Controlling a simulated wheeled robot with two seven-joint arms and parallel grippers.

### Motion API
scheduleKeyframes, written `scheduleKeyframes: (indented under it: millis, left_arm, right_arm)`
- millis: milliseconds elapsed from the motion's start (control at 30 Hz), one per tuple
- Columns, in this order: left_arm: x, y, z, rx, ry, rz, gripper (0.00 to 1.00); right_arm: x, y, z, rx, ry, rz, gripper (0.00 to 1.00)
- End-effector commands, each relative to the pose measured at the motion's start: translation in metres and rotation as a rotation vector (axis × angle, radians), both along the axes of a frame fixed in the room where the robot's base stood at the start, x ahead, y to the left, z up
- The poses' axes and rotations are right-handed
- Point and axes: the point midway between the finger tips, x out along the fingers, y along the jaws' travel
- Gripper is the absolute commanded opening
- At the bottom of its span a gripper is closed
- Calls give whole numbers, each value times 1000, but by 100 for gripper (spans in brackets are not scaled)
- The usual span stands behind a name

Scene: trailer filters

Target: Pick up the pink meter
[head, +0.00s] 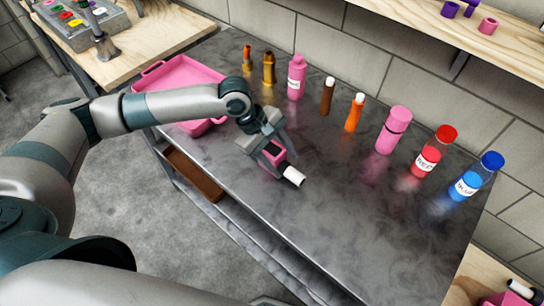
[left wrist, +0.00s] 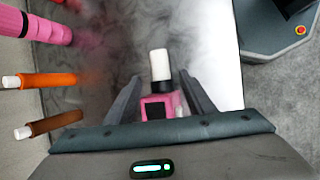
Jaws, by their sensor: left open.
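The pink meter (head: 274,154) is a small pink block with a dark window and a white cylindrical end. It lies on the grey table (head: 300,230) near the front edge. My left gripper (head: 266,150) is over it, with its fingers on either side of the pink body. In the left wrist view the pink meter (left wrist: 160,105) sits between the two open fingers of my left gripper (left wrist: 162,100), its white end pointing away. I cannot tell whether the fingers touch it. My right gripper is not in view.
A pink tray (head: 180,75) lies at the table's left end. A row of bottles and tubes stands along the back, including a pink bottle (head: 296,78), an orange tube (head: 355,113), a red bottle (head: 434,151) and a blue bottle (head: 476,177). The table's front right is clear.

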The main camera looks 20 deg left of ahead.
Motion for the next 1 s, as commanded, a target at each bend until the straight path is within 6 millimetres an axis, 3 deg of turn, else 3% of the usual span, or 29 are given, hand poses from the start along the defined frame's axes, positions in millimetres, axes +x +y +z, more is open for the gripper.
scheduleKeyframes:
  millis: [367, 733, 1000]
  left_arm:
    - [0, -1, -3, 0, 1, 1, 49]
    - [3, -18, -41, 1, 3, 1, 49]
    - [4, -20, -48, 0, 0, 1, 49]
  right_arm:
    - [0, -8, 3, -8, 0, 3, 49]
    - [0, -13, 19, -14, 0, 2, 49]
    - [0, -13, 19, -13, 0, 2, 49]
